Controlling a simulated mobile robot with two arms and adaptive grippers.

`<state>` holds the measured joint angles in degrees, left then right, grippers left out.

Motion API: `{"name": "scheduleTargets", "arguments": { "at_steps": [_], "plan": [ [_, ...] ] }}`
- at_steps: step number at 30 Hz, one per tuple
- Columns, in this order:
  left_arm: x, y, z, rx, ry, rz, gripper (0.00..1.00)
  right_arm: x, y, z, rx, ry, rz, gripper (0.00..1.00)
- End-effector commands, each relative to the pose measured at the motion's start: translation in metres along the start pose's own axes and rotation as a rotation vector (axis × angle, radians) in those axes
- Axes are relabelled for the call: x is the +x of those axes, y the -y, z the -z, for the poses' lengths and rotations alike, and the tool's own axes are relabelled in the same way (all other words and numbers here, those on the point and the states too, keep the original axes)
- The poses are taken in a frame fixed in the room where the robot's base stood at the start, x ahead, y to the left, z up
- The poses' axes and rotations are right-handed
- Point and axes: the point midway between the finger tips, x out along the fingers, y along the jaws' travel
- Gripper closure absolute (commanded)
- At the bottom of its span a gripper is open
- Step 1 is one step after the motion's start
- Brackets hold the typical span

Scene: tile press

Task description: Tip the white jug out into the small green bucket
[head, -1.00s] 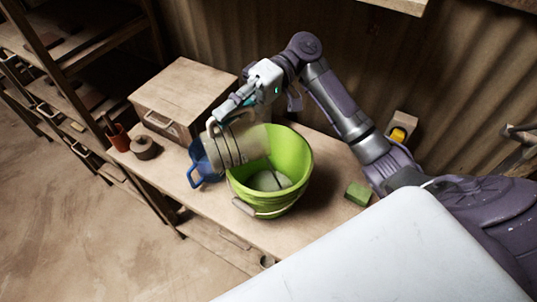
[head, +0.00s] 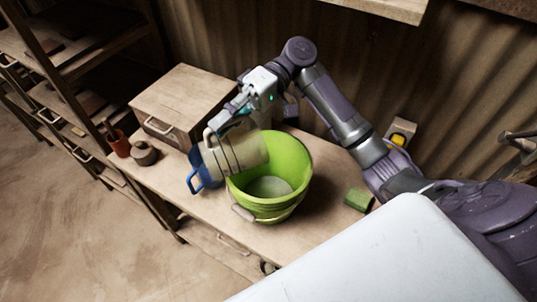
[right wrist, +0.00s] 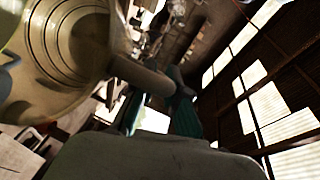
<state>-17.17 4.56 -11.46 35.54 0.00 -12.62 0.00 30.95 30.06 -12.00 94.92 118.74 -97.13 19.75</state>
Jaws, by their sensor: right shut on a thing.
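The white jug (head: 238,153), cream with dark bands, lies tipped almost on its side over the left rim of the green bucket (head: 292,160). Its right end hangs over the bucket's opening. My right gripper (head: 222,122) is shut on the jug's handle at the upper left. In the right wrist view the jug (right wrist: 75,45) fills the upper left, with its handle between the teal fingers (right wrist: 158,100). The bucket stands upright on the bench, with something pale grey at its bottom. No stream shows between jug and bucket. My left gripper is out of view.
A blue jug (head: 196,178) stands close left of the bucket, partly hidden by the white jug. A wooden box (head: 185,95), a brown pot (head: 143,154) and a red-brown cup (head: 118,144) are farther left. A green block (head: 358,199) lies right of the bucket.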

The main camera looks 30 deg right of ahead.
Motion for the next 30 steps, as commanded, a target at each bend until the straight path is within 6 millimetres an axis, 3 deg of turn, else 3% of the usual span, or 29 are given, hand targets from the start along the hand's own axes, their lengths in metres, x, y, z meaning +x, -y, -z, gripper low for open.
{"name": "scheduleTargets", "arguments": {
  "at_steps": [2, 11, 17, 18, 30],
  "plan": [
    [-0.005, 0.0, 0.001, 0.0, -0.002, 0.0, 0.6, 0.011, -0.003, 0.004, 0.03, 0.015, -0.07, 1.0],
    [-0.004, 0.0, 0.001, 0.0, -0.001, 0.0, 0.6, 0.023, -0.009, 0.008, 0.05, 0.025, -0.117, 1.0],
    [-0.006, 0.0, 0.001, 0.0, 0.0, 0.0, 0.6, 0.046, -0.015, 0.016, 0.087, 0.046, -0.213, 1.0],
    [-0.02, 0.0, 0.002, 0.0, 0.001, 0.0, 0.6, 0.046, -0.008, 0.018, 0.099, 0.051, -0.234, 1.0],
    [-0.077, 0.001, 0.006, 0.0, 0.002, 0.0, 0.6, 0.067, -0.008, 0.026, 0.182, 0.094, -0.436, 1.0]
  ]
}}
